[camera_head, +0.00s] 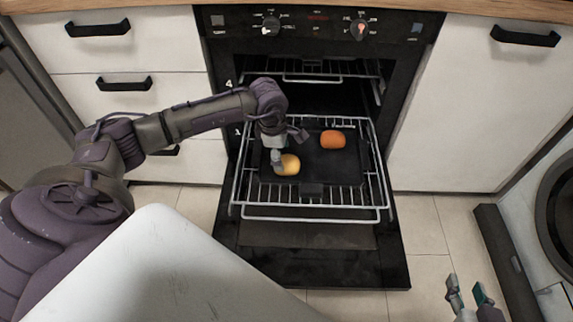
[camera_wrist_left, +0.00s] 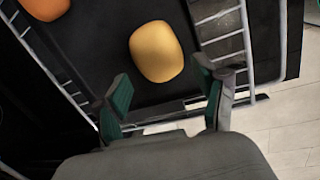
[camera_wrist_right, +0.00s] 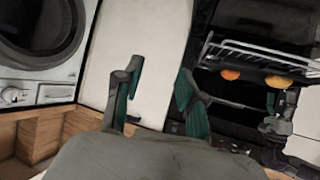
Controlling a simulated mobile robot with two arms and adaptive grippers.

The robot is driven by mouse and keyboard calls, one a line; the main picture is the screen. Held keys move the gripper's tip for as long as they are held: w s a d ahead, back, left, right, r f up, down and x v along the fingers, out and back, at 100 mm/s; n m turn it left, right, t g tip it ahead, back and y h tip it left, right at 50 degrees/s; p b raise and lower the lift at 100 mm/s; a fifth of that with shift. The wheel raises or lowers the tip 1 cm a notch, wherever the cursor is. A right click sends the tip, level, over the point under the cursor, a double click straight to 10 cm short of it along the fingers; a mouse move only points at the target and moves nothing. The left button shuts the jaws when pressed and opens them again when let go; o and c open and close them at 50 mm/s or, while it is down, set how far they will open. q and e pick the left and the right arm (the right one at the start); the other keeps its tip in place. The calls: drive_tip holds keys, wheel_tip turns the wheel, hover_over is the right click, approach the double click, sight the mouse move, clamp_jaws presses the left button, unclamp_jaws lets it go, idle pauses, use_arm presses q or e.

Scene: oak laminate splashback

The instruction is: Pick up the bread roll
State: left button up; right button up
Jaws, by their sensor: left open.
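A golden-yellow rounded piece (camera_head: 289,165), which looks like the bread roll, lies on a dark tray (camera_head: 312,168) on the pulled-out oven rack. It also shows in the left wrist view (camera_wrist_left: 157,51), just beyond the fingertips. An orange-brown rounded piece (camera_head: 332,139) lies apart from it, farther back on the tray. My left gripper (camera_head: 288,149) is over the tray beside the yellow roll, its fingers apart with nothing between them; in the head view it partly covers the roll. My right gripper (camera_head: 467,291) is open and empty, right of the oven door.
The wire rack (camera_head: 377,185) has raised side rails around the tray. The open oven door (camera_head: 370,262) extends below it. White drawers (camera_head: 130,135) stand left, a white cabinet (camera_head: 475,110) right. A washing machine (camera_head: 562,215) is at far right. A pale surface (camera_head: 165,265) fills the lower left.

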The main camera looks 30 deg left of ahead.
sight(286, 160)
use_arm(q)
drive_tip(key=f, duration=0.1)
drive_tip(key=f+b, duration=0.1)
drive_tip(key=f, duration=0.1)
drive_tip(key=w+d+f, duration=0.1)
drive_tip(key=shift+w+f, duration=0.1)
drive_tip(key=shift+f, duration=0.15)
drive_tip(key=shift+f+b, duration=0.15)
drive_tip(key=shift+b, duration=0.15)
use_arm(e)
drive_tip(key=w+a+r+t+y, duration=0.1)
drive_tip(key=w+r+t, duration=0.2)
drive_tip(key=r, duration=0.3)
drive_tip(key=shift+w+a+r+t+y, duration=0.2)
drive_tip(key=shift+a+t+y, duration=0.15)
drive_tip(key=shift+t, duration=0.45)
use_arm(q)
drive_tip(key=c, duration=0.8)
